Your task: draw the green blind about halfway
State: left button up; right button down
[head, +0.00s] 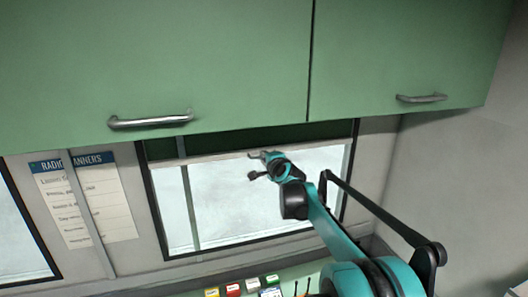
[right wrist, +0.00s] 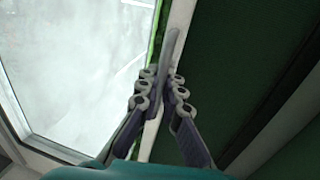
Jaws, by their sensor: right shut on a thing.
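The green blind (head: 235,139) shows as a dark green strip across the top of the window, just below the green cabinets. A pale bar (head: 215,156) runs along its lower edge. Most of the window glass (head: 230,200) below it is uncovered. My right gripper (head: 258,166) is at the pale bar, near the middle of the window. In the right wrist view, my right gripper (right wrist: 162,88) is shut on a grey pull tab (right wrist: 171,48) at the bar, with the dark green blind (right wrist: 232,60) beside it. The fingers partly hide the tab. My left gripper is not in view.
Green overhead cabinets (head: 150,60) with metal handles (head: 150,120) hang above the window. A plain grey wall (head: 450,190) stands at right.

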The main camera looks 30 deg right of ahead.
notch_tip(320, 180, down, 20)
jog(key=b, duration=1)
jog(key=shift+r, duration=0.2)
jog(key=c, duration=1.7)
grip_release()
jog(key=shift+s, duration=0.1)
jog(key=v, duration=1.2)
jog(key=shift+d+r, duration=0.1)
